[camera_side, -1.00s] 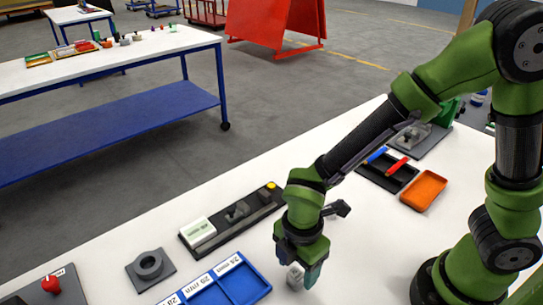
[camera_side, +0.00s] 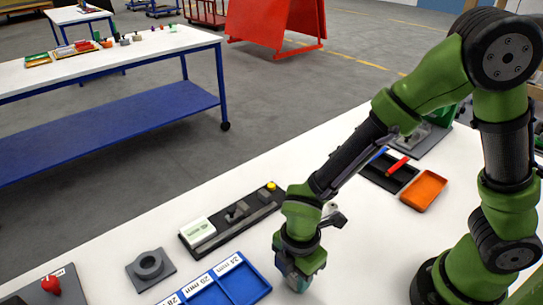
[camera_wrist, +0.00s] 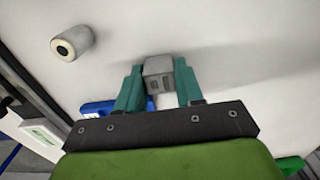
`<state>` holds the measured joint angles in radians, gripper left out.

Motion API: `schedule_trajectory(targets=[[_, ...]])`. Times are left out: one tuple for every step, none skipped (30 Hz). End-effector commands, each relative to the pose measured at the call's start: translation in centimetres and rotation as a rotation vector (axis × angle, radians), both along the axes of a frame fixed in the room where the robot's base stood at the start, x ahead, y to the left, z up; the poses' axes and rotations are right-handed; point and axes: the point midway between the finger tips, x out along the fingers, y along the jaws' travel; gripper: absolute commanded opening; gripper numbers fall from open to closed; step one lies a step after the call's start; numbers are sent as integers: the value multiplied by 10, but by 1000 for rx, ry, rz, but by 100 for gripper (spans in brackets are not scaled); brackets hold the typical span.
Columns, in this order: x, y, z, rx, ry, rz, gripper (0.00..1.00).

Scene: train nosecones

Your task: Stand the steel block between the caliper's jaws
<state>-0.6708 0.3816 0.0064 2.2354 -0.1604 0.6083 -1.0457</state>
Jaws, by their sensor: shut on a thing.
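The steel block (camera_wrist: 158,68) is a small grey block with dark marks on its near face. My gripper (camera_wrist: 159,86) is shut on it, with a teal finger on each side. In the side view my gripper (camera_side: 295,283) hangs low near the front of the table, just right of the blue tray, and mostly hides the block. The caliper (camera_side: 230,222) lies on a dark base left of and behind my gripper, with a pale display block at its left end, grey jaws mid-base and a yellow knob at the far end. Its display end also shows in the wrist view (camera_wrist: 40,133).
A blue tray (camera_side: 248,281) with size labels sits left of my gripper. A grey ring on a plate (camera_side: 149,266) and a red knob (camera_side: 50,285) are further left. An orange tray (camera_side: 424,190) is at right. A grey cylinder (camera_wrist: 72,43) shows in the wrist view.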

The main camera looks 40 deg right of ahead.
Motion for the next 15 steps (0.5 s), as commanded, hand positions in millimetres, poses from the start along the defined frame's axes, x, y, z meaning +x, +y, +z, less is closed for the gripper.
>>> schedule_trajectory(targets=[[0,0,0,1,-1,0,0],[0,0,0,1,-1,0,0],[0,0,1,1,-1,0,0],[0,0,2,1,-2,0,0],[1,0,3,2,-2,0,0],[1,1,7,3,-4,0,0],[1,1,10,4,-4,-1,0],[1,1,15,5,-5,-1,0],[1,1,22,5,-6,-2,0],[2,1,28,5,-7,-1,0],[2,1,34,6,-7,-2,0],[2,1,43,6,-7,-1,0],[2,1,49,6,-8,-1,0],[2,1,56,5,-7,-2,0],[2,1,64,6,-7,-2,0]])
